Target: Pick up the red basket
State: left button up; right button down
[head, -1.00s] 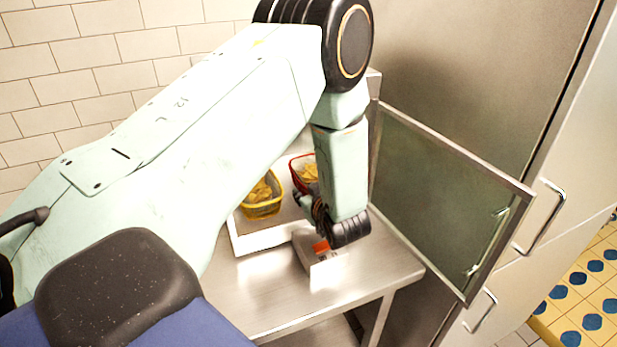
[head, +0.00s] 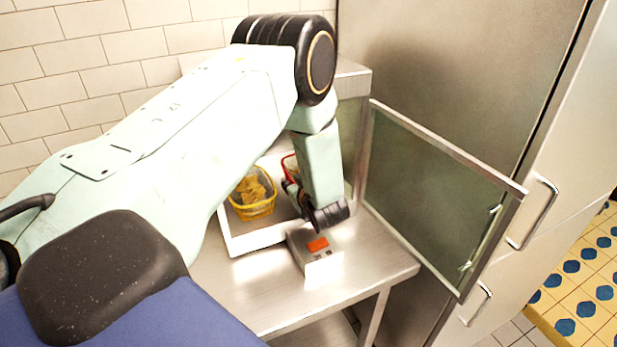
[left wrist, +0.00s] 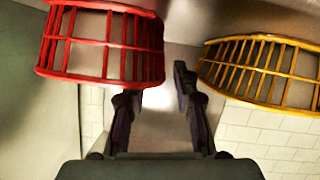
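The red basket (head: 288,163) stands toward the back of the white-edged glass case, mostly hidden behind my left arm in the head view. In the left wrist view the red basket (left wrist: 103,45) is an open wire frame at upper left. My left gripper (head: 292,192) is in front of it at the case. Its two dark fingers (left wrist: 158,88) are apart with nothing between them. The fingertips are near the red basket's lower right side; I cannot tell whether they touch it. My right gripper is not in view.
A yellow wire basket (head: 253,196) of golden food stands left of the red one; it also shows in the left wrist view (left wrist: 265,70). A glass door (head: 430,195) stands open at right.

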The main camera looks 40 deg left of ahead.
pick_arm(q)
jog(key=shift+x, duration=1.5)
jog(key=shift+s+d+r, duration=0.2)
jog(key=shift+s+d, duration=0.1)
jog(key=shift+d, duration=0.1)
jog(key=c, duration=0.3)
jog(key=shift+a, duration=0.1)
grip_shut()
jog(key=shift+a+f, duration=0.15)
jog(key=shift+a, duration=0.1)
jog(key=shift+d, duration=0.25)
